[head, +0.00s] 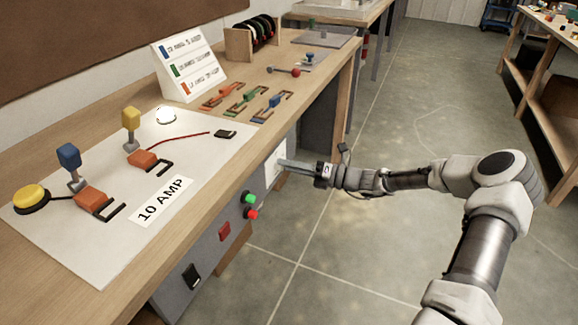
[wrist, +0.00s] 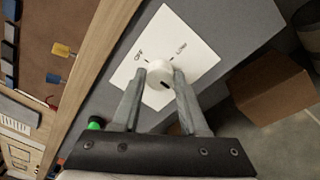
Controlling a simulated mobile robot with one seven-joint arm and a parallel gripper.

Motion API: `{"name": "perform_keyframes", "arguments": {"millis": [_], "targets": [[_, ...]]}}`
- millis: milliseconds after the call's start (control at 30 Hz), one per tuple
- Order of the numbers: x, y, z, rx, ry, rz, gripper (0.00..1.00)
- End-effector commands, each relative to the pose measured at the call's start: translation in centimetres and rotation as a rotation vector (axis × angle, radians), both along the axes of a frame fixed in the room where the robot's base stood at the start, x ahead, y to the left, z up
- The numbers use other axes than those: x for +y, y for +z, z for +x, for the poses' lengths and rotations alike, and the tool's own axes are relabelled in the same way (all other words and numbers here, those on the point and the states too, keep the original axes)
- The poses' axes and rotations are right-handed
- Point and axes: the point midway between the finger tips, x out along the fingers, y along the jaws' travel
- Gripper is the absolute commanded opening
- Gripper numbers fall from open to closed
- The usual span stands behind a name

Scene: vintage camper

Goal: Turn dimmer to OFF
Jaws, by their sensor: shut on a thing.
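The dimmer is a round white knob (wrist: 160,75) on a white plate (wrist: 192,45) on the bench's grey front panel. The plate is marked OFF on one side and has a second label, hard to read, on the other. A short dark mark shows on the knob's near side. My gripper (wrist: 159,82) is shut on the knob, one finger on each side. In the head view my gripper (head: 284,164) reaches the plate (head: 273,166) from the right, and the knob is hidden behind the fingers.
On the same panel are a green button (head: 249,198), a red button (head: 251,214), a red switch (head: 224,231) and a black switch (head: 192,276). The wooden bench top (head: 262,110) overhangs the panel. Open floor lies right.

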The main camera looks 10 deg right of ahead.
Motion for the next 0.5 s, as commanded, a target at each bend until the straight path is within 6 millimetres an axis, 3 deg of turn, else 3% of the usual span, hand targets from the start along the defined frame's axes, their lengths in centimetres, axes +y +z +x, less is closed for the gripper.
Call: {"name": "perform_keyframes", "arguments": {"millis": [33, 100, 500], "targets": [[-0.01, 0.01, -0.01, 0.0, 0.0, 0.0, 0.12], [0.0, 0.0, -0.02, 0.0, 0.0, 0.0, 0.0], [-0.01, 0.18, -0.02, -0.04, 0.0, -0.029, 0.0]]}}
